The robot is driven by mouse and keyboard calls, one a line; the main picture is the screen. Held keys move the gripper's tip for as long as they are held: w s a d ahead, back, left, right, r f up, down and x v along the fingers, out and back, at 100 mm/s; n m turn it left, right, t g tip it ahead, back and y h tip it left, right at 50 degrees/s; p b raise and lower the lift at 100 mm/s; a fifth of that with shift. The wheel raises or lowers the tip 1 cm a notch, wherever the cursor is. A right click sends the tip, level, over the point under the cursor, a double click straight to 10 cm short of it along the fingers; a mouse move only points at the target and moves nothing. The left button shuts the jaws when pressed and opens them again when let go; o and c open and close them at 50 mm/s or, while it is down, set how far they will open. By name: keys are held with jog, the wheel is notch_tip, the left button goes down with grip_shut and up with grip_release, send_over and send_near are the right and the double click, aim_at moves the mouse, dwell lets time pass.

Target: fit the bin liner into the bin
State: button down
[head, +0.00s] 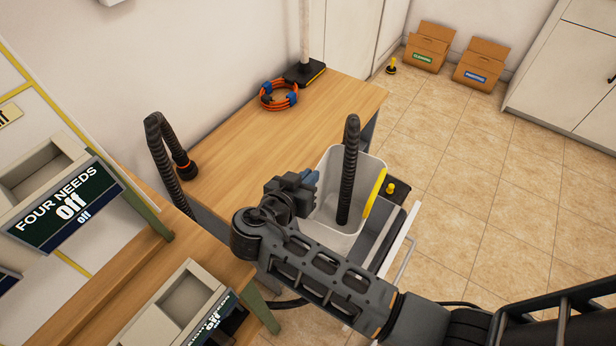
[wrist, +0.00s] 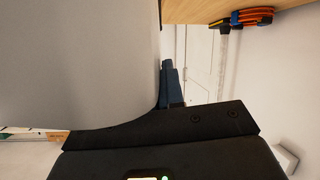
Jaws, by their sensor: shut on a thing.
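A pale grey, open-topped tub, which looks like the bin liner (head: 334,222), stands at the end of the wooden bench in the head view. My gripper (head: 309,180), with blue fingertips, is shut at the tub's left rim. In the wrist view a large pale grey wall of the liner (wrist: 80,65) fills the left, right beside a blue finger (wrist: 172,85). Just right of and below the tub is a grey frame with a white rail (head: 401,238), perhaps part of the bin; my arm and the tub hide most of it. I cannot tell how far the tub sits inside anything.
A black ribbed hose (head: 351,165) rises within the tub's outline, and a yellow strip (head: 374,193) lies at its right rim. Another black hose (head: 160,150) arches at the left. An orange cable coil (head: 279,96) lies on the bench (head: 230,150).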

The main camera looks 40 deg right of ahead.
jog(key=shift+f+b, duration=1.3)
jog(key=shift+f, duration=0.2)
